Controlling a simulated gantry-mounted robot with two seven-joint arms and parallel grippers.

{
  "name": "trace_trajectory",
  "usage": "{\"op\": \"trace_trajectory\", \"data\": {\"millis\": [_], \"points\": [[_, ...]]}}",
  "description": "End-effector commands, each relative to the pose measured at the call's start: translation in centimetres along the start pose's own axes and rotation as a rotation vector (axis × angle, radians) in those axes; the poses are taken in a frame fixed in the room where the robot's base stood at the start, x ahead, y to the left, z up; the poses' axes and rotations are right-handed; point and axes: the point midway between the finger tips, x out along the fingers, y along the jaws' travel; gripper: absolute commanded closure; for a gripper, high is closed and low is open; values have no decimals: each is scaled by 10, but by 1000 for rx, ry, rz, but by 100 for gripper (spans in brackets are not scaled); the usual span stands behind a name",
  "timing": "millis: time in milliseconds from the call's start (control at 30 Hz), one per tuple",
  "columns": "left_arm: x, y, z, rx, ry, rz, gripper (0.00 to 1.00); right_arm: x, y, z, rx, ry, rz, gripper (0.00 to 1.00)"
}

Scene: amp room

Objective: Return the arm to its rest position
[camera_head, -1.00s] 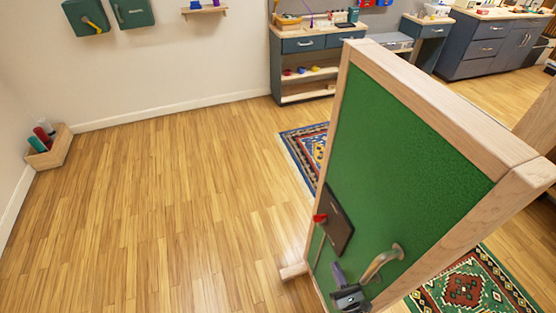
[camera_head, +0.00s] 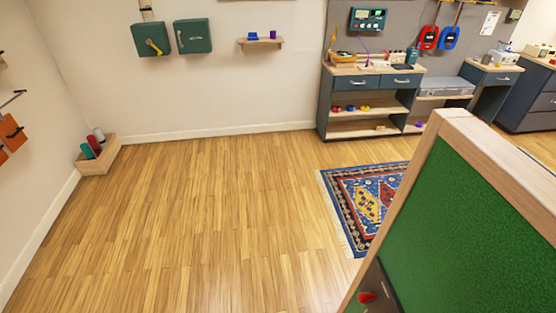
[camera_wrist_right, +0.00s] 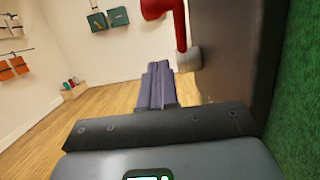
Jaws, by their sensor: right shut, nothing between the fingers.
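My right gripper (camera_wrist_right: 157,86) shows in the right wrist view, its two grey-purple fingers together with nothing between them. It is left of a dark panel (camera_wrist_right: 232,60) on a green board (camera_wrist_right: 299,90). A red part (camera_wrist_right: 176,20) with a pale end sits above and right of the fingertips; I cannot tell whether anything touches. In the head view the green board (camera_head: 480,230) in its wooden frame stands at the right, with the red part (camera_head: 367,297) at the bottom edge. Neither gripper shows in the head view.
Wooden floor (camera_head: 200,220) is open at the left and centre. A patterned rug (camera_head: 365,200) lies behind the board. A workbench (camera_head: 370,100) stands at the back wall, and a wooden box (camera_head: 98,157) with rolls is in the left corner. Green cabinets (camera_head: 192,36) hang on the wall.

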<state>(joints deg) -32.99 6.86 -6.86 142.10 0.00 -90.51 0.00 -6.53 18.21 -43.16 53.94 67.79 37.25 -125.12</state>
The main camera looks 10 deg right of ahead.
Motion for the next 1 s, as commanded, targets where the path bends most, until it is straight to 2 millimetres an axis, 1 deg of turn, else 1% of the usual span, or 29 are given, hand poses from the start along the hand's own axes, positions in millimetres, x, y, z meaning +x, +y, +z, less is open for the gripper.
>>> {"op": "trace_trajectory", "data": {"millis": [33,133,233,367,467,567,667,700,767,800,867,900,967,1000], "points": [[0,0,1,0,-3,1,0,-13,0,-4,7,18,-14,100],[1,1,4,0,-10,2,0,-26,5,1,57,21,-54,100],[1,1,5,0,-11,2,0,-31,10,7,128,26,-96,100],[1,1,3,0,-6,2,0,-31,13,10,256,62,-180,100],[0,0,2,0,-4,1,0,-29,14,12,416,104,-267,100],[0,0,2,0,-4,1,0,-23,15,14,648,159,-375,100],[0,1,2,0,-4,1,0,-15,20,21,969,231,-510,100],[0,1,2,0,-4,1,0,-11,23,26,1108,262,-567,100],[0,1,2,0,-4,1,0,-6,29,35,1307,306,-650,100],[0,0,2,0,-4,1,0,-2,34,44,1431,336,-704,100],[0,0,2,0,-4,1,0,1,41,58,1601,380,-787,100],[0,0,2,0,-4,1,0,2,46,69,1704,409,-845,100],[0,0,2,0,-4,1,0,2,54,87,1840,449,-937,100],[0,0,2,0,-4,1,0,0,59,99,1917,473,-1002,100]]}}
